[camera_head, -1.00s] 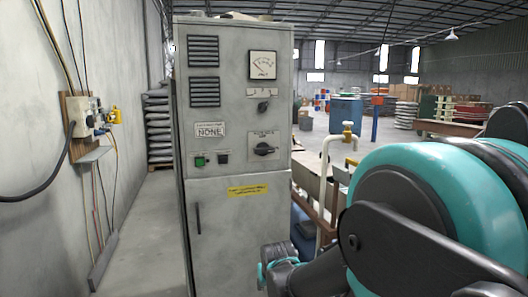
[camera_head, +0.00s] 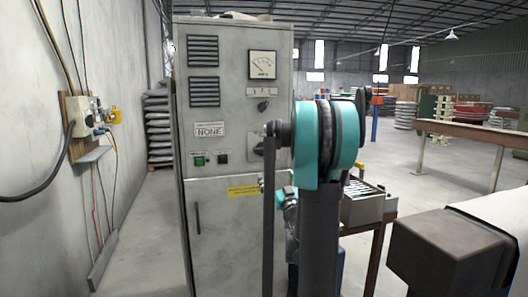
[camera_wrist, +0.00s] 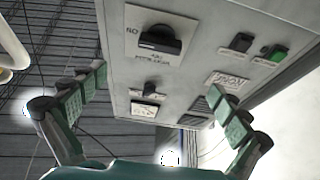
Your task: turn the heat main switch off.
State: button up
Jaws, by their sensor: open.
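A tall grey cabinet (camera_head: 225,230) carries several controls on its front. The large black rotary switch (camera_wrist: 160,40), on a white plate, looks like the heat main switch; its small label is unreadable. In the wrist view its bar lies roughly sideways, with an inverted "ON" mark at its left. In the head view the switch (camera_head: 256,147) is partly covered by my arm. My gripper (camera_wrist: 163,86) is open and empty, its fingers apart below the switch in the wrist view and not visibly touching it. In the head view my arm mostly hides the gripper.
A smaller knob (camera_head: 263,106) and a meter (camera_head: 262,65) sit above the switch. A green button (camera_head: 199,161) and black button (camera_head: 223,158) lie left of it. A wall with cables is at left. A bench (camera_head: 372,208) stands at right.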

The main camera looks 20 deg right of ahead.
aim_at(265, 152)
jog(key=x, duration=1.7)
jog(key=shift+r, duration=0.1)
jog(key=c, duration=1.2)
jog(key=shift+o, duration=0.2)
